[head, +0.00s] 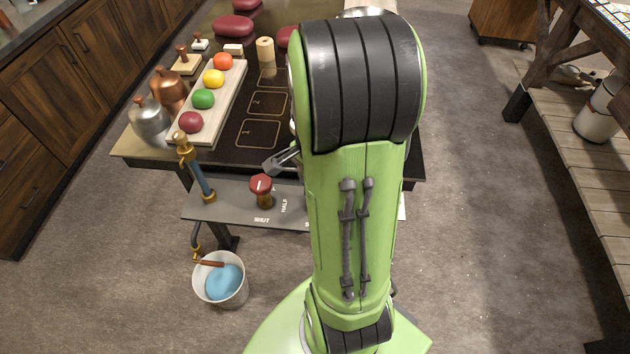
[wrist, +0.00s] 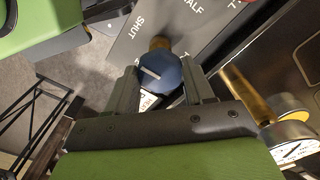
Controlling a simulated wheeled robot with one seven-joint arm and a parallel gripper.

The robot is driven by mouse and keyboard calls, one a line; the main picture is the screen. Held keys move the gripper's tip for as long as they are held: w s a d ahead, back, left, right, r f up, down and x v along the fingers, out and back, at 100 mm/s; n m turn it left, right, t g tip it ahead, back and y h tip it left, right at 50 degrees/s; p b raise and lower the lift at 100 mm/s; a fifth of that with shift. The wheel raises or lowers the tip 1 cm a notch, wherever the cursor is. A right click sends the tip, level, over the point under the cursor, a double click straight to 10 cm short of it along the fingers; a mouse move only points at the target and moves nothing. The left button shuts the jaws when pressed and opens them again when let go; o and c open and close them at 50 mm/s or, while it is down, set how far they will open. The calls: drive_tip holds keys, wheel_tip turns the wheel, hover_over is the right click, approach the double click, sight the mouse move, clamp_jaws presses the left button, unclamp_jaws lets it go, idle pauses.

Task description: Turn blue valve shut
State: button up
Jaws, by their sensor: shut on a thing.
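The blue valve (wrist: 168,85) has a round knob with a white pointer line and a brass stem behind it. In the wrist view it sits between the two grey fingers of my gripper (wrist: 160,73), which is shut on it. The pointer line slants to the upper left of the picture. The words SHUT and HALF, and part of a third label, show on the grey panel (wrist: 175,30) beyond the knob. In the head view my green arm hides the blue valve.
A red valve (head: 262,188) stands on the grey shelf (head: 225,208) left of my arm. A pipe (head: 203,178) and a bucket (head: 214,296) with blue contents are farther left. A gauge (wrist: 293,143) and a brass pipe (wrist: 245,92) are right of my gripper.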

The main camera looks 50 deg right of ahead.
drive_tip(key=shift+m, duration=0.3)
idle(0.4)
drive_tip(key=o, duration=1)
wheel_tip(320, 180, up, 16)
drive_tip(key=p, duration=0.4)
drive_tip(key=shift+f+p, duration=0.1)
drive_tip(key=shift+p, duration=0.2)
